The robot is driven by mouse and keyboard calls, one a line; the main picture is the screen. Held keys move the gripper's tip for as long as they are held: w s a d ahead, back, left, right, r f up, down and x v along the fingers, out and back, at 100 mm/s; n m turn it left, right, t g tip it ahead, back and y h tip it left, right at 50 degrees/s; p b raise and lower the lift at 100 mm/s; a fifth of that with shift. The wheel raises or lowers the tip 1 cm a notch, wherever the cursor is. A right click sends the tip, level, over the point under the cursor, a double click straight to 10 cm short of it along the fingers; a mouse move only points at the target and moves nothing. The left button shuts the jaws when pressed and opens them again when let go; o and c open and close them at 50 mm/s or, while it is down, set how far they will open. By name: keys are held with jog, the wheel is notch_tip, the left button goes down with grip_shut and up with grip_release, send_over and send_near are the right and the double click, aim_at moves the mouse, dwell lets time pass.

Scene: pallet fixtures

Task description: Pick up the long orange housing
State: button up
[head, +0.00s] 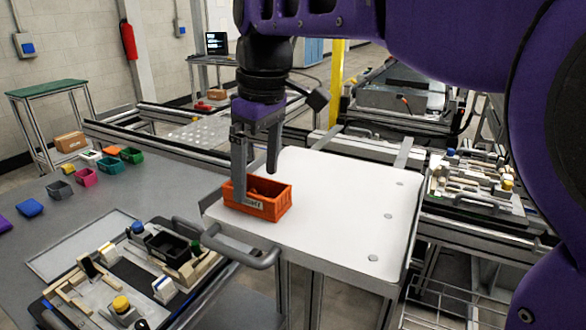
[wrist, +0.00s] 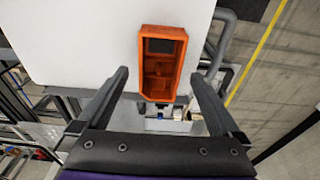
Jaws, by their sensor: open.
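In the wrist view the housing (wrist: 143,65) lies lengthwise between the two finger lines, with inner partitions showing. My gripper (head: 256,183) is open and points down over the housing. In the head view one finger overlaps the housing's left end; I cannot tell whether it touches. In the wrist view my gripper (wrist: 160,76) has a finger on each side of the housing, with gaps and nothing held.
The white tabletop (head: 345,205) is clear to the right of the housing. A grey handle (head: 245,257) sticks out at its front left. A fixture pallet (head: 130,275) with several parts stands at front left. Several small coloured bins (head: 88,177) stand on the grey table.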

aim_at(256, 193)
jog(key=shift+a+f, duration=0.2)
jog(key=shift+f, duration=1.3)
jog(key=shift+w, duration=0.1)
jog(key=c, duration=1.5)
